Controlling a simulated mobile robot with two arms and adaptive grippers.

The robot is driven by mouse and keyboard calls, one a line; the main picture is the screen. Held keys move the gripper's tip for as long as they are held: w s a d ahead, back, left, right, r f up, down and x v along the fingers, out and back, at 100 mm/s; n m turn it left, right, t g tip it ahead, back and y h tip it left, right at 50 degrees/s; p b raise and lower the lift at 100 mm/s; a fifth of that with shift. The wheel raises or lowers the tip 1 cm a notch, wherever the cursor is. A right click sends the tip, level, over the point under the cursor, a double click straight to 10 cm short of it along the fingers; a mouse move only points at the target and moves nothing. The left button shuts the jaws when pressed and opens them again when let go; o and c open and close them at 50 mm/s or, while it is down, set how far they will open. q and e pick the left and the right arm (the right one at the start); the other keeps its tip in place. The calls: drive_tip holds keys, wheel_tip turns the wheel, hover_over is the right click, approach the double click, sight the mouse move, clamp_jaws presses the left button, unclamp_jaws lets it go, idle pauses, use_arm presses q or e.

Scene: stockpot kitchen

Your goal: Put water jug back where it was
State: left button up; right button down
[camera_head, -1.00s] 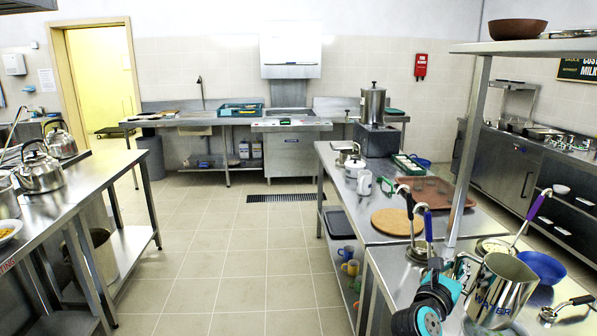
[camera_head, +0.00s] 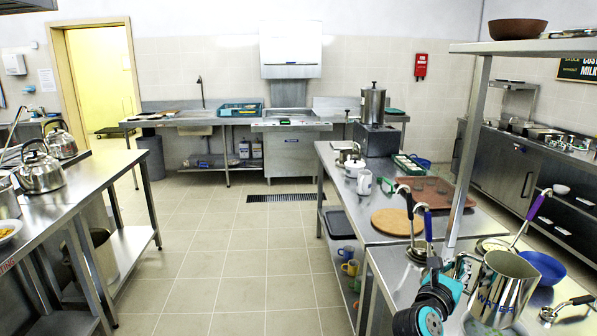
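The water jug (camera_head: 508,285) is a steel pitcher marked WATER, at the lower right in the head view, over the near steel counter (camera_head: 392,262). It looks slightly tilted, and its base is close to the counter; I cannot tell whether they touch. My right gripper (camera_head: 455,272) is at the jug's handle, on its left side, and appears shut on it. The fingertips are small and partly hidden by the wrist. My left gripper is not in view.
A blue bowl (camera_head: 545,267) sits right behind the jug. A shelf post (camera_head: 469,150) rises behind the jug. A round wooden board (camera_head: 396,222) and brown tray (camera_head: 432,192) lie farther back. The floor aisle (camera_head: 240,260) is clear.

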sight(508, 259)
drive_tip(key=shift+a+f, duration=0.35)
drive_tip(key=shift+f, duration=0.15)
drive_tip(key=shift+r+m, duration=0.1)
drive_tip(key=shift+m, duration=0.2)
drive_tip(key=r+m, duration=0.2)
drive_tip(key=m, duration=0.1)
drive_tip(key=d+r+m, duration=0.1)
drive_tip(key=r+m, duration=0.2)
drive_tip(key=s+r+m, duration=0.1)
drive_tip(key=r+m, duration=0.1)
drive_tip(key=r, duration=0.1)
drive_tip(key=shift+d+r+m, duration=0.1)
drive_tip(key=shift+d+m, duration=0.15)
drive_tip(key=shift+m, duration=0.15)
drive_tip(key=s+d+m, duration=0.1)
drive_tip(key=m, duration=0.1)
drive_tip(key=s+d+m, duration=0.2)
drive_tip(key=s+d+f+m, duration=0.1)
drive_tip(key=s+d+m, duration=0.1)
drive_tip(key=m, duration=0.1)
drive_tip(key=shift+d+f+y, duration=0.1)
drive_tip(key=shift+d+y, duration=0.15)
drive_tip(key=shift+y, duration=0.15)
drive_tip(key=s+d+r+m, duration=0.1)
drive_tip(key=s+d+m, duration=0.4)
drive_tip(key=d+m, duration=0.1)
drive_tip(key=shift+s+d, duration=0.4)
